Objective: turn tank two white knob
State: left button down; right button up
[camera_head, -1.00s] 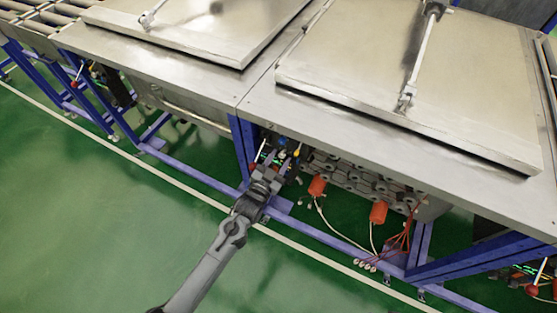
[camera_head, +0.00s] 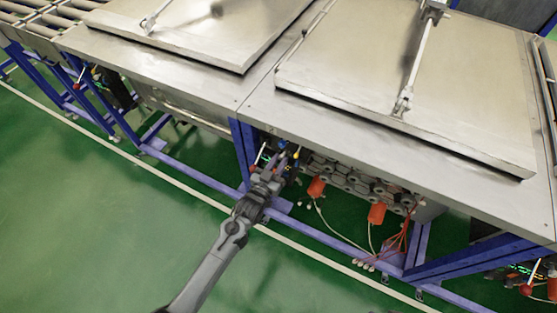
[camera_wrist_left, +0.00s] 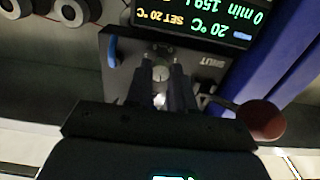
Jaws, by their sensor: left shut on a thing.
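My left gripper (camera_head: 281,158) reaches in under the front edge of the tank table, at the control panel beside a blue leg. In the left wrist view its two dark fingers (camera_wrist_left: 163,80) are closed around a small pale, round knob (camera_wrist_left: 161,73) on the dark panel (camera_wrist_left: 120,70). The fingers and their shadow partly hide the knob. The lid (camera_head: 410,75) of the tank above lies flat. My right gripper is not in view.
A lit display (camera_wrist_left: 195,18) sits just beyond the knob. A blue handle (camera_wrist_left: 112,52) is to the left and a dark red ball knob (camera_wrist_left: 262,119) to the right. Orange boxes (camera_head: 377,213) with cables hang to the right. The green floor (camera_head: 90,220) in front is clear.

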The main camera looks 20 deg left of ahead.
pick_arm(q)
jog(key=n+p, duration=0.2)
jog(key=n, duration=0.2)
jog(key=shift+r+n, duration=0.15)
jog(key=shift+n, duration=0.15)
jog(key=n+p, duration=0.2)
jog(key=n, duration=0.1)
jog(key=shift+n, duration=0.4)
jog(key=n+p, duration=0.1)
jog(key=n, duration=0.3)
jog(key=shift+p, duration=0.3)
jog(key=shift+n+p, duration=0.4)
jog(key=shift+n, duration=1)
jog(key=c, duration=1)
grip_release()
jog(key=shift+s, duration=0.1)
